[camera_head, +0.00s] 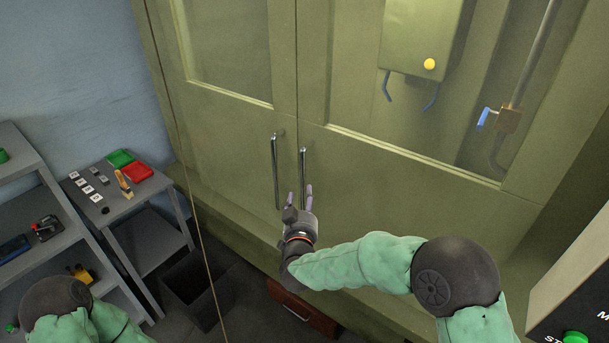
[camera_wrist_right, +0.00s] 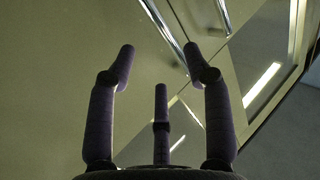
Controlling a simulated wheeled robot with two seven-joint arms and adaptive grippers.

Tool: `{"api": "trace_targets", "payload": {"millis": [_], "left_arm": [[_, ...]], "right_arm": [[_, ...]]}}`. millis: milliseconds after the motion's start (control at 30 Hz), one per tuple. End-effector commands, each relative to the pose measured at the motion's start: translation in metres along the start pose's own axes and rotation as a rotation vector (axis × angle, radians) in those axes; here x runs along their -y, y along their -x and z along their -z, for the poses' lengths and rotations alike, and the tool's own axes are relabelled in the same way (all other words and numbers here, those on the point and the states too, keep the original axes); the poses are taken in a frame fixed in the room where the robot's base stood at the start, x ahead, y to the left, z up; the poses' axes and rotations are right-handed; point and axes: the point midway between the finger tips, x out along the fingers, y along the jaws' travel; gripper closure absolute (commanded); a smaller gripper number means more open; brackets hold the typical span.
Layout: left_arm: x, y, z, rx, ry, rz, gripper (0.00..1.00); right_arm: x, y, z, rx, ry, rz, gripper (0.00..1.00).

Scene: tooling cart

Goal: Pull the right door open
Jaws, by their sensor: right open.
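The right door (camera_head: 410,185) is a green panel with a window in its upper part. It looks closed, flush with the left door (camera_head: 225,130) along the seam between them. Its upright metal handle (camera_head: 302,165) stands just right of the seam, beside the left door's handle (camera_head: 275,170). My right gripper (camera_head: 300,192) is open and empty, with its fingers up by the lower end of the right handle. In the right wrist view, the three fingers (camera_wrist_right: 160,70) are spread, and a shiny bar (camera_wrist_right: 165,25) passes beyond their tips. Contact cannot be told. My left gripper is out of view.
A yellow-knobbed box (camera_head: 425,45) and a pipe with a blue-handled valve (camera_head: 507,118) show behind the right window. A grey side table (camera_head: 150,190) with trays stands left. A dark bin (camera_head: 195,290) and red-brown box (camera_head: 300,305) are low down.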

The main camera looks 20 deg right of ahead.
Motion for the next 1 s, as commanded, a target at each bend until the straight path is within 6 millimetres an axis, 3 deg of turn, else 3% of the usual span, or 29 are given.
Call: {"api": "trace_targets", "payload": {"millis": [600,1000], "left_arm": [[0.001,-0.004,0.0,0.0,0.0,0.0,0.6],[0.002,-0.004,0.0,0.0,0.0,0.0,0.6]], "right_arm": [[0.0,-0.092,-0.002,0.002,0.001,0.0,0.49],[0.0,-0.105,-0.001,0.002,0.0,0.001,0.49]]}}
